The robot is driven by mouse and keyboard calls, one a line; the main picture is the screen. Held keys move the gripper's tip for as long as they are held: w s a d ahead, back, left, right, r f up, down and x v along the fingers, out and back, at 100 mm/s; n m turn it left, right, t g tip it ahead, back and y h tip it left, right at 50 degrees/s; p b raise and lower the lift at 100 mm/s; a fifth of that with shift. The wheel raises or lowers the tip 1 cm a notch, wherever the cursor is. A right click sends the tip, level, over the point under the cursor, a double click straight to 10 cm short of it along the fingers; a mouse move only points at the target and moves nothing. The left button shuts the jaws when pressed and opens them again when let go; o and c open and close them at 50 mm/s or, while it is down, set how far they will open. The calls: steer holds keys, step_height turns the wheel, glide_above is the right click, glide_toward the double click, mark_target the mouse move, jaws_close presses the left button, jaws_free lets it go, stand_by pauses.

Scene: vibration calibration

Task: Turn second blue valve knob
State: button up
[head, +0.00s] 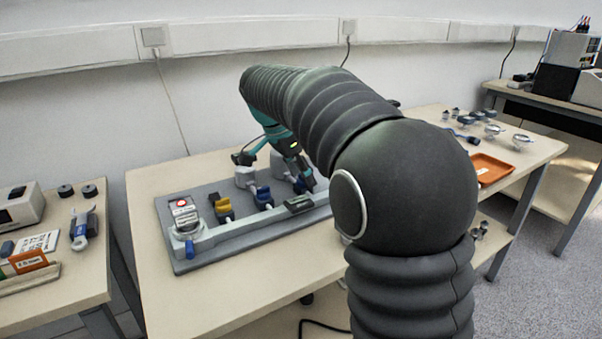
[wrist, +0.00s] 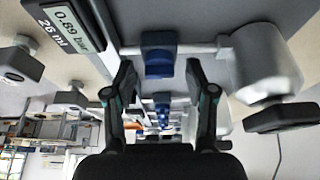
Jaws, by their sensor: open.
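A grey panel (head: 180,258) on the table carries a yellow knob (head: 223,209), a blue knob (head: 263,198) to its right, and another blue knob (head: 299,184) partly hidden by my gripper (head: 304,177). In the wrist view my gripper (wrist: 160,72) is open, with one finger on each side. A blue knob (wrist: 158,62) shows between the fingertips, apart from both, and a second blue knob (wrist: 162,101) shows below it in the picture. I cannot tell from these views which one is the second valve's knob.
A small display (wrist: 68,28) reads 0.89 bar and 26 ml. A grey-white fitting (wrist: 262,62) stands right of the fingers. In the head view my arm hides part of the table. An orange tray (head: 490,168) lies farther right, and bare table shows in front of the panel.

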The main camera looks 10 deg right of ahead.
jaws_close()
steer(key=shift+n, duration=0.3)
steer(key=n, duration=0.2)
steer(key=n+t+b, duration=0.1)
steer(key=shift+s+n+t+y, duration=0.1)
steer(key=shift+n+t+y, duration=0.2)
steer(key=shift+n, duration=0.1)
steer(key=n, duration=0.2)
steer(key=n+y, duration=0.1)
steer(key=n, duration=0.1)
steer(key=shift+d+t+y, duration=0.15)
steer(key=shift+t+y, duration=0.15)
steer(key=shift+t, duration=0.1)
steer(key=n, duration=0.2)
steer(key=n+y, duration=0.1)
steer(key=n, duration=0.2)
steer(key=shift+d+t+y, duration=0.1)
steer(key=shift+t+y, duration=0.2)
steer(key=shift+t, duration=0.1)
steer(key=shift+n+y+p, duration=0.65)
steer(key=shift+n+y, duration=0.25)
steer(key=shift+n, duration=1.3)
